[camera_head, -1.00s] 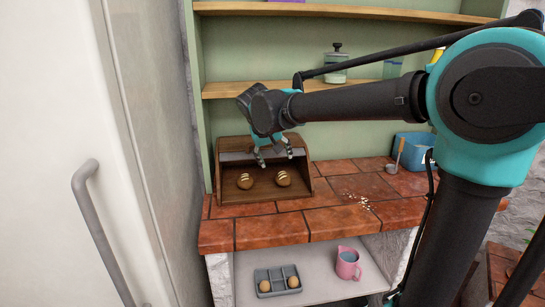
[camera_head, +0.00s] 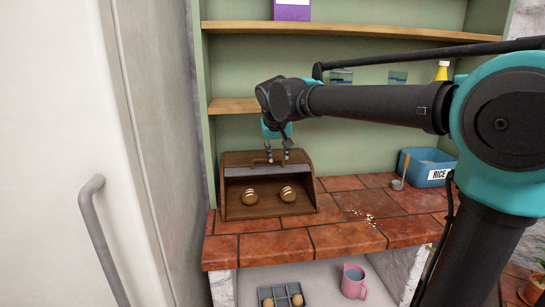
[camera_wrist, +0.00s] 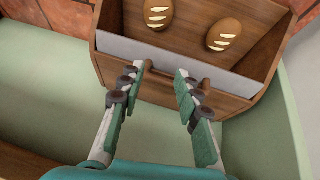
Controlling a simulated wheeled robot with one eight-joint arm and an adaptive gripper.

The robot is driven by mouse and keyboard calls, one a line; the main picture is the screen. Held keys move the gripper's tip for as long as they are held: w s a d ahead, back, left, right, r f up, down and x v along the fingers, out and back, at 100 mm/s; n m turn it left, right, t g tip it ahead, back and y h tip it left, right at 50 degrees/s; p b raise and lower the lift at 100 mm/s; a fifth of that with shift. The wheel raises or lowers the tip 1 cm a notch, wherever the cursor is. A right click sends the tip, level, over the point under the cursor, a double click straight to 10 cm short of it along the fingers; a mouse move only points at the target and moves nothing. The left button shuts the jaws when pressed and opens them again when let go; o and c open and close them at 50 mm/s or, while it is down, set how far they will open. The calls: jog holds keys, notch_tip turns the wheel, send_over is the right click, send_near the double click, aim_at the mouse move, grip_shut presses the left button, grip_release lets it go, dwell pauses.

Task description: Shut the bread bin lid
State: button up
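The wooden bread bin (camera_head: 226,204) stands open on the brick counter, its front showing two striped bread rolls (camera_head: 249,196) (camera_head: 288,194) inside. Its lid (camera_head: 241,160) is rolled back at the top, with a grey strip along the front edge. My gripper (camera_head: 278,156) is above the lid, fingers pointing down, near a small wooden handle. In the wrist view my gripper (camera_wrist: 158,76) is open and empty, its fingertips near the handle (camera_wrist: 205,85) and the grey strip (camera_wrist: 180,62). Whether the fingers touch the handle, I cannot tell.
A blue rice box (camera_head: 427,176) and a scoop (camera_head: 399,180) stand at the counter's right. Crumbs (camera_head: 369,219) lie mid-counter. A shelf (camera_head: 235,106) runs behind my arm. A pink jug (camera_head: 354,282) and a grey tray (camera_head: 266,292) are below. A white door stands left.

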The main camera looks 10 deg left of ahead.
jog(key=shift+t+y, duration=0.3)
jog(key=shift+y, duration=0.5)
jog(key=r, duration=0.3)
jog(key=w+r, duration=0.1)
jog(key=r, duration=0.2)
jog(key=shift+w+r, duration=0.15)
jog(key=shift+w, duration=0.05)
grip_shut()
send_over(276, 167)
notch_tip(276, 167, down, 8)
jog(key=shift+w+a+f, duration=0.1)
